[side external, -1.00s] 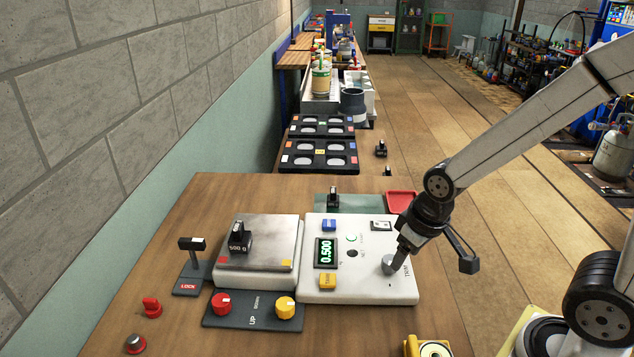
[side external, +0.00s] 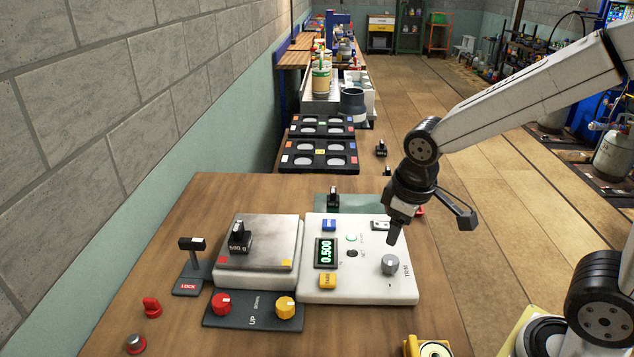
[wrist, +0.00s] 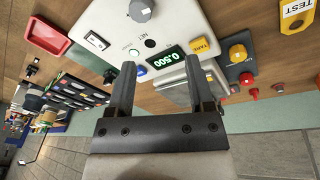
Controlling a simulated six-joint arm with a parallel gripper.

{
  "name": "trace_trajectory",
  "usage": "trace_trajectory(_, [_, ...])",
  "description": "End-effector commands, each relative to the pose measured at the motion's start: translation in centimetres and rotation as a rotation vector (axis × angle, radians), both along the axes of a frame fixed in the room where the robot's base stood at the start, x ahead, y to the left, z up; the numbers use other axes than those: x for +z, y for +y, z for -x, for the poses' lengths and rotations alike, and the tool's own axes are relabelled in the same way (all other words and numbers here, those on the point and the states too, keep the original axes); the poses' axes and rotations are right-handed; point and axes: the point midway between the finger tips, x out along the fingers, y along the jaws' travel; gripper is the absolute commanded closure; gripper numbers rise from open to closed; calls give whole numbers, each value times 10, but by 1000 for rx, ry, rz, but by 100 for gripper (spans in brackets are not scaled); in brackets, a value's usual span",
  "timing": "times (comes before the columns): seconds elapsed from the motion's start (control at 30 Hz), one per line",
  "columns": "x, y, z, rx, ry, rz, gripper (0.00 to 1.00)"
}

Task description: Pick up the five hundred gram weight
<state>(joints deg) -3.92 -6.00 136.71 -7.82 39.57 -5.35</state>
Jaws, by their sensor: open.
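The black five hundred gram weight (side external: 239,238), marked 500 g, stands upright on the steel pan (side external: 270,236) of the scale. The display (side external: 326,252) reads 0.500. My gripper (side external: 393,240) is above the right part of the white scale housing (side external: 345,290), to the right of the weight and apart from it. In the wrist view my gripper (wrist: 162,80) is open with nothing between its fingers. There the fingers frame the display, and the pan (wrist: 183,92) is partly hidden behind one finger. I cannot make out the weight in that view.
A grey trim knob (side external: 390,264) stands on the housing below my gripper. A lock lever (side external: 192,262) is left of the pan. A panel with red and yellow knobs (side external: 253,312) lies in front. Another black weight (side external: 333,198) stands behind the scale on a green mat.

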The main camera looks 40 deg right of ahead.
Motion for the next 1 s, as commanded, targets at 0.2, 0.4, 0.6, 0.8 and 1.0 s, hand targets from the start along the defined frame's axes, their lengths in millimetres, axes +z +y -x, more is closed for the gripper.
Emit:
trace_trajectory(0.2, [0,8,-23,216,56,117,32])
trace_trajectory(0.4, [-1,22,-61,532,139,308,32])
trace_trajectory(0.6, [-2,46,-107,866,230,546,32])
trace_trajectory(0.8, [-3,82,-152,1163,320,804,32])
trace_trajectory(1.0, [-3,131,-191,1409,411,1086,32])
